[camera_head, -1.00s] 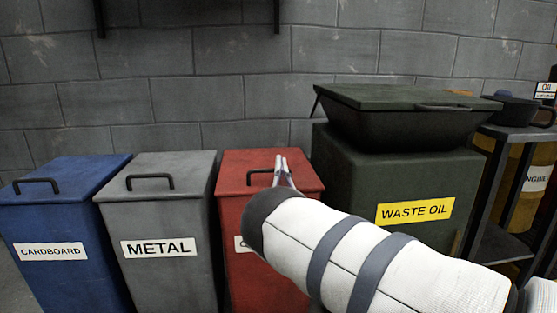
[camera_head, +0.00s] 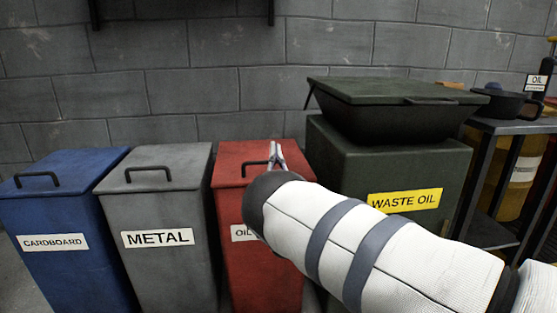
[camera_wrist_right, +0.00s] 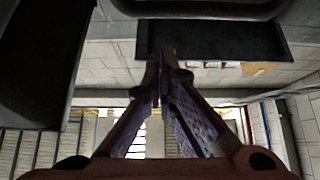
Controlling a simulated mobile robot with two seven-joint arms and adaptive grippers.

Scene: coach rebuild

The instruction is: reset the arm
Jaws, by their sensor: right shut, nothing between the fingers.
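My right gripper (camera_head: 276,150) shows in the head view at the end of my white-sleeved right arm, in front of the red bin (camera_head: 238,172) and near its handle. Its fingers point up and are shut with nothing between them. I cannot tell whether the gripper touches the red bin. My left gripper is in neither view.
A blue CARDBOARD bin (camera_head: 72,205) and a grey METAL bin (camera_head: 150,205) stand on the left. A dark green WASTE OIL container (camera_head: 350,165) stands right of the red bin. A dark pan (camera_head: 508,103) sits on a metal stand (camera_head: 510,127). A block wall (camera_head: 190,50) is behind.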

